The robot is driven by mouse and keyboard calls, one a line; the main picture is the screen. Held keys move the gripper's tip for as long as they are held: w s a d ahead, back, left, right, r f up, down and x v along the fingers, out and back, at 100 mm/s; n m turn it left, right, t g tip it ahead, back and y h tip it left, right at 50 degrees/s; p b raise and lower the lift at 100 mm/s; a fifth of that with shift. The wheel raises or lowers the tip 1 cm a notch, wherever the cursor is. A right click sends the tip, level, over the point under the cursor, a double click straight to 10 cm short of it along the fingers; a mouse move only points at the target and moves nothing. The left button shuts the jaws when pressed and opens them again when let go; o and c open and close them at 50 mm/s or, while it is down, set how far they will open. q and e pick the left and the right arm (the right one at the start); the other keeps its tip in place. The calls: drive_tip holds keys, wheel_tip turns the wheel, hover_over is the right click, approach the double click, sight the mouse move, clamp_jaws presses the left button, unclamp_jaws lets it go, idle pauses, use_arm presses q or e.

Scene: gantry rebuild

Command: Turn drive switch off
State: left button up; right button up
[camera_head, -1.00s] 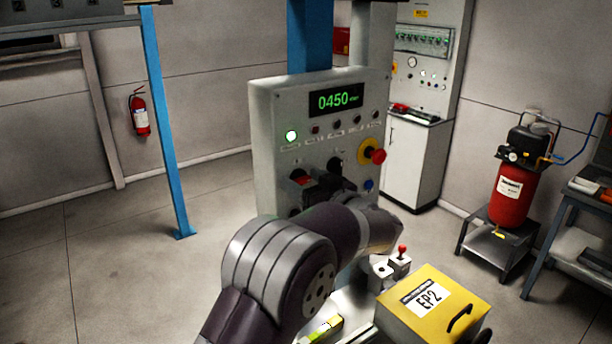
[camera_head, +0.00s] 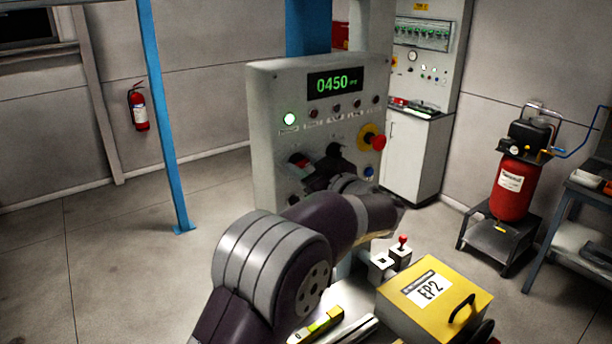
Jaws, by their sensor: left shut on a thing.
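The grey control panel (camera_head: 270,146) stands in the middle, with a lit 0450 display (camera_head: 335,82) and a lit green lamp (camera_head: 290,119). A red-marked switch (camera_head: 299,160) sits on the left of its face, and a dark knob (camera_head: 333,149) to its right. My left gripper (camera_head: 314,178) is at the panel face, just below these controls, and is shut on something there. My wrist and arm hide the held part, so I cannot tell which control it is or how it is turned. My right gripper is not in view.
A red emergency button (camera_head: 378,143) sticks out at the panel's right. Below are a small joystick box (camera_head: 402,255) and a yellow EP2 box (camera_head: 435,296). A blue post (camera_head: 163,120) stands left. Floor between post and panel is clear.

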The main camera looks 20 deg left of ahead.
use_arm(q)
drive_tip(key=n+b, duration=0.9)
drive_tip(key=shift+s+f, duration=0.1)
drive_tip(key=shift+f, duration=0.2)
drive_tip(key=shift+a+r+n+b, duration=0.1)
drive_tip(key=shift+n+b, duration=2.45)
drive_tip(key=shift+n, duration=0.55)
drive_tip(key=o, duration=1.1)
drive_tip(key=shift+c, duration=0.2)
